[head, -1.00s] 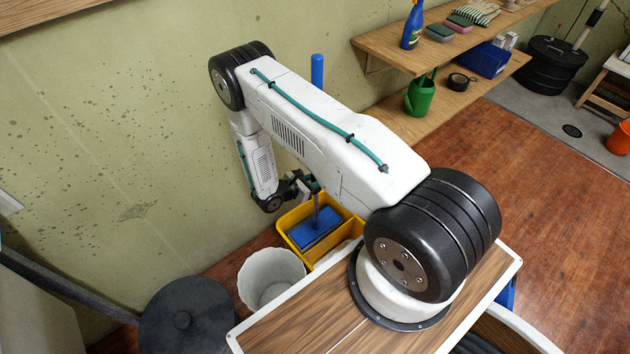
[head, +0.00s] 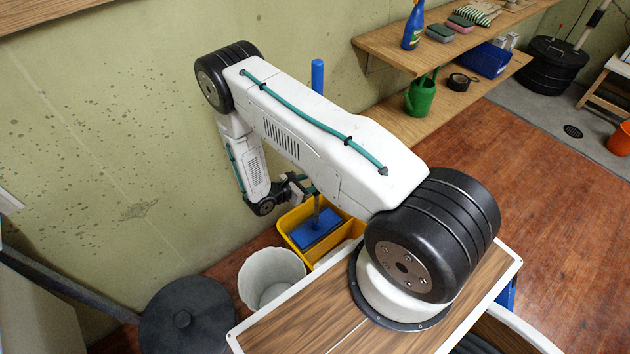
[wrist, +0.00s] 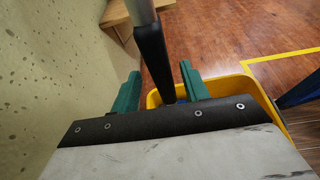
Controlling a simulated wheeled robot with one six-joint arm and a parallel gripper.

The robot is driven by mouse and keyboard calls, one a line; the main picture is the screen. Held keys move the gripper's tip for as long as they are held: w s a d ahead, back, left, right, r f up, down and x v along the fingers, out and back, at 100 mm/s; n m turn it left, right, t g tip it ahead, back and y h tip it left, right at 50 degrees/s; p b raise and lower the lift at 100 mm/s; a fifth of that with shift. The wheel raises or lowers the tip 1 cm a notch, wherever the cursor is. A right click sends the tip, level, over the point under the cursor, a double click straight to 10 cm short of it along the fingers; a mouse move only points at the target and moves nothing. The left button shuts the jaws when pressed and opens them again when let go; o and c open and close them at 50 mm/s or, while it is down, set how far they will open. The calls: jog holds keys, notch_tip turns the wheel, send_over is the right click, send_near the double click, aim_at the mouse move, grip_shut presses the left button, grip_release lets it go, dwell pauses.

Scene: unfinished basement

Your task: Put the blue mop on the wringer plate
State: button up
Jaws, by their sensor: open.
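The blue mop stands upright at the yellow bucket (head: 291,217), its blue head (head: 318,232) down inside the bucket's outline and its blue handle top (head: 317,76) showing above my arm. I cannot tell what surface the mop head rests on, and I cannot clearly pick out the wringer plate. My gripper (head: 306,187) is at the lower shaft, partly hidden in the head view. In the wrist view my gripper (wrist: 160,90) is open, with teal fingers apart on either side of the mop's dark-sleeved shaft (wrist: 154,55). The shaft leans in that picture, and neither finger visibly grips it.
A white ribbed bin (head: 270,278) stands in front of the bucket, and a dark lidded bin (head: 187,317) is at lower left. The green wall (head: 110,130) is close behind my arm. Wooden shelves (head: 440,105) hold a green watering can (head: 421,96).

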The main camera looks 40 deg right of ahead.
jog(key=v, duration=0.9)
jog(key=s+r+m+g+y, duration=0.25)
jog(key=r+m, duration=0.35)
jog(key=r, duration=1.2)
jog(key=s+r+m+g+y, duration=0.1)
jog(key=r+m+g+y, duration=0.3)
jog(key=r, duration=1.3)
jog(key=s+a+r+m+t+y, duration=0.2)
jog(key=s+r+m+t+y, duration=0.1)
jog(key=s+r, duration=0.5)
jog(key=s+a+r+m+t+y, duration=0.3)
jog(key=s+r, duration=0.6)
jog(key=s, duration=0.6)
jog(key=shift+s+r+m+t+y, duration=0.15)
jog(key=shift+s+m+t+y, duration=0.1)
jog(key=shift+m+t+y, duration=0.75)
jog(key=shift+g+h, duration=0.25)
